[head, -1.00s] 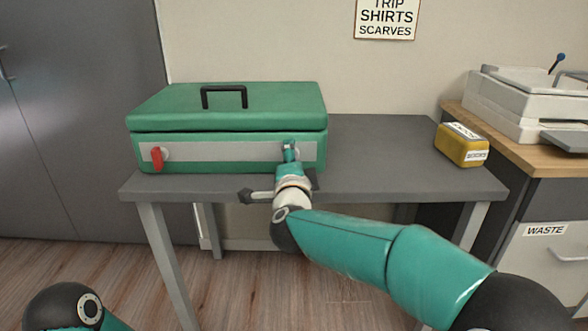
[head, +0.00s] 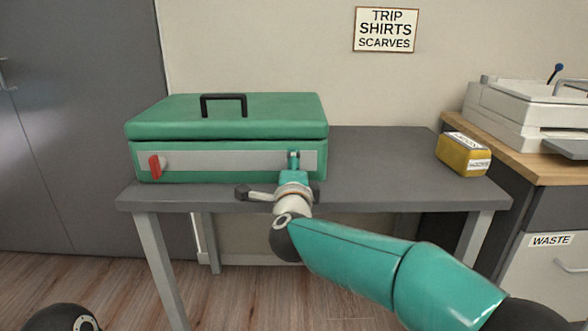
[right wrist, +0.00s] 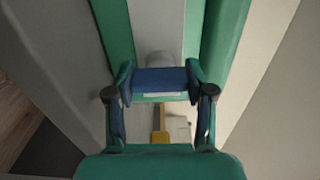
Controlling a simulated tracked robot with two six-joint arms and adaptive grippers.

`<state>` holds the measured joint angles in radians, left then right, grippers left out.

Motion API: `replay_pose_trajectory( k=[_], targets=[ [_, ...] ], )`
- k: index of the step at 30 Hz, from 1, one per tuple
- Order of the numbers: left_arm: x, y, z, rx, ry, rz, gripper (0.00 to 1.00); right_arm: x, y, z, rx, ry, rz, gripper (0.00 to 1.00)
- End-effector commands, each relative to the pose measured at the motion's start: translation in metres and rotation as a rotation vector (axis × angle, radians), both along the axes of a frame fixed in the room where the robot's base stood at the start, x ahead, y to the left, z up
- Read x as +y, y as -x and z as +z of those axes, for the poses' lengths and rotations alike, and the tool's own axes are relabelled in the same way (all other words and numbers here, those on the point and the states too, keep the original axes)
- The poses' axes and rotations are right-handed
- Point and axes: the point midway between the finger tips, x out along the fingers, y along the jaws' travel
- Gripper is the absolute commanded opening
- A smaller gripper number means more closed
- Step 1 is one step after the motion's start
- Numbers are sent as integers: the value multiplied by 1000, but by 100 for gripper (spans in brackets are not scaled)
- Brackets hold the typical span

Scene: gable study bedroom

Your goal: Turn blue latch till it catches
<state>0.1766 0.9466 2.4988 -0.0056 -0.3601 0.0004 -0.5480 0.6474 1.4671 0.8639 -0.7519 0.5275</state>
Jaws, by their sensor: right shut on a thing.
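The green case (head: 225,115) lies shut on the grey table, with a pale metal strip (head: 225,160) along its front. A red latch (head: 154,167) hangs down at the strip's left end. The blue latch (right wrist: 160,80) shows in the right wrist view, lying across between my fingertips below a round grey pivot (right wrist: 159,58). My right gripper (head: 293,158) is shut on it at the strip's right end, and covers most of it in the head view. The right gripper also shows in the right wrist view (right wrist: 160,83). My left gripper is out of view.
A yellow labelled box (head: 463,153) stands at the table's right end. The table top (head: 375,160) between it and the case is clear. A wooden-topped cabinet (head: 530,160) with a white machine (head: 510,115) stands at the right. A sign (head: 386,29) hangs on the wall.

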Motion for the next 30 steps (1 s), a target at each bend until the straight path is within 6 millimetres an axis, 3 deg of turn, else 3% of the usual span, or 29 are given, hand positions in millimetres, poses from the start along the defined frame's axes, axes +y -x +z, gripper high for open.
replay_pose_trajectory(
  k=[1, 5, 6, 20, 30],
  targets=[
    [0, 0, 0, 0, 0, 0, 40, -4, -1, -6, 10, -4, -9, 57],
    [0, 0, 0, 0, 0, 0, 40, -3, -1, -5, 9, -2, -7, 78],
    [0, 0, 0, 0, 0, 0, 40, -3, -1, -4, 8, -2, -6, 79],
    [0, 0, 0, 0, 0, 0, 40, 0, 8, -2, 4, -1, -1, 79],
    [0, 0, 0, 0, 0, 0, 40, 0, 65, -2, 4, 0, 1, 79]
  ],
)
